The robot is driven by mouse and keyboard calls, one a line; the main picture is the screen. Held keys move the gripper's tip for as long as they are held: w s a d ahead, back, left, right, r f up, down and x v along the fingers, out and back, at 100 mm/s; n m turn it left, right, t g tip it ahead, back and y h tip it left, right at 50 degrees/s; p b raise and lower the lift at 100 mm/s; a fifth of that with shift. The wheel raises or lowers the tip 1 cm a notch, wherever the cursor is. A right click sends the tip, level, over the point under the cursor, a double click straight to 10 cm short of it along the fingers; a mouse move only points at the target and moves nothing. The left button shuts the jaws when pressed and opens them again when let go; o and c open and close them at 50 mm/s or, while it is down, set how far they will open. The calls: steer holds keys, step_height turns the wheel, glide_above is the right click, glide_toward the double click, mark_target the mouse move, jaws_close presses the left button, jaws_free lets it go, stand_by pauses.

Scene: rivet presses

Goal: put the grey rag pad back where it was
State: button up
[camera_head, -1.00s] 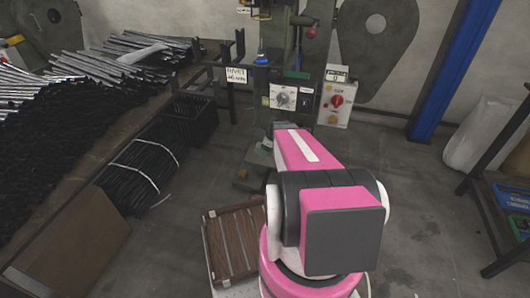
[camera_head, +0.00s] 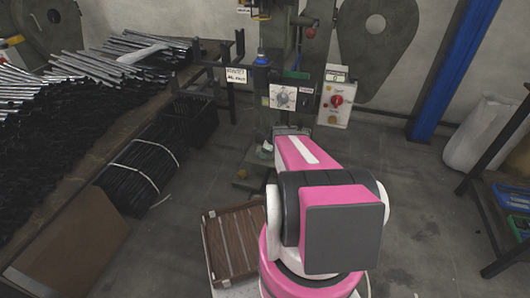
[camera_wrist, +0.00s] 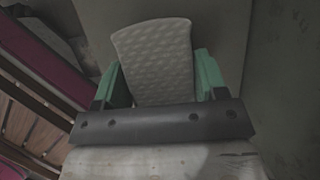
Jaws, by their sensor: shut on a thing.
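The grey rag pad (camera_wrist: 155,55) is in the wrist view, with a pale dotted pattern on its face. My gripper (camera_wrist: 162,75) has green fingers, one on each side of the pad, and is shut on it. The pad sticks out beyond the fingers in front of a plain grey surface. I cannot tell whether it touches that surface. In the head view my pink arm hides the gripper and the pad.
A brown slatted wooden crate (camera_head: 232,242) is left of my arm. The rivet press (camera_head: 285,95) stands ahead, with a control box (camera_head: 336,97) beside it. A bench of metal rods (camera_head: 60,130) is at left, a blue post (camera_head: 450,75) at right.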

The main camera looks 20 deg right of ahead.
steer(key=shift+f, duration=0.15)
steer(key=o, duration=0.8)
steer(key=shift+o, duration=0.2)
steer(key=shift+v, duration=3.85)
steer(key=shift+a, duration=0.1)
